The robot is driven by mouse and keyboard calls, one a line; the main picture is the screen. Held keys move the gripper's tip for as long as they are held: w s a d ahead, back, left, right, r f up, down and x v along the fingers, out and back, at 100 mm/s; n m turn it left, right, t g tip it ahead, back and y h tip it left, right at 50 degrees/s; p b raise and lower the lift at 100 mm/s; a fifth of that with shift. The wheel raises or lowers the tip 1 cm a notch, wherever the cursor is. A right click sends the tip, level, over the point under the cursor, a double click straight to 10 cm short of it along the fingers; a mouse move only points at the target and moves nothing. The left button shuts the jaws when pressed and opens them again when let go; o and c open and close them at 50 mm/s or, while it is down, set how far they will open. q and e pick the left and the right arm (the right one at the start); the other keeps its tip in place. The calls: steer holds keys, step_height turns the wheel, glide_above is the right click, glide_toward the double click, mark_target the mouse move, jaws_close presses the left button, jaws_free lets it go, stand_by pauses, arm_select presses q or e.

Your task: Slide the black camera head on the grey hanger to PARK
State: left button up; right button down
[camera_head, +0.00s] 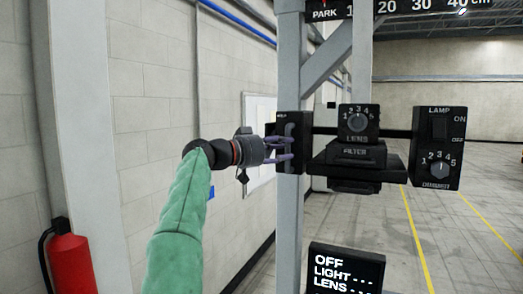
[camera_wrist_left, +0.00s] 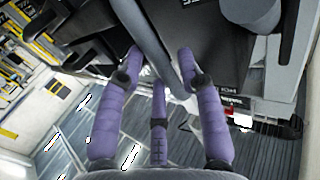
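In the left wrist view, a grey bar (camera_wrist_left: 150,45) runs between the purple fingers (camera_wrist_left: 160,75). Whether they press on it I cannot tell. The black scale (camera_head: 410,6) at the top reads PARK at its left end, with a red mark near PARK. My right gripper is out of view.
A black sign (camera_head: 345,270) reading OFF, LIGHT, LENS stands low in front. A red extinguisher (camera_head: 71,260) is at the lower left by a pale column. A block wall (camera_head: 150,110) lies behind my left arm. Open floor with yellow lines is at the right.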

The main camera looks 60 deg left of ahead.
arm_select(q)
steer(key=s, duration=1)
steer(key=shift+a+r, duration=0.15)
steer(key=shift+a, duration=0.05)
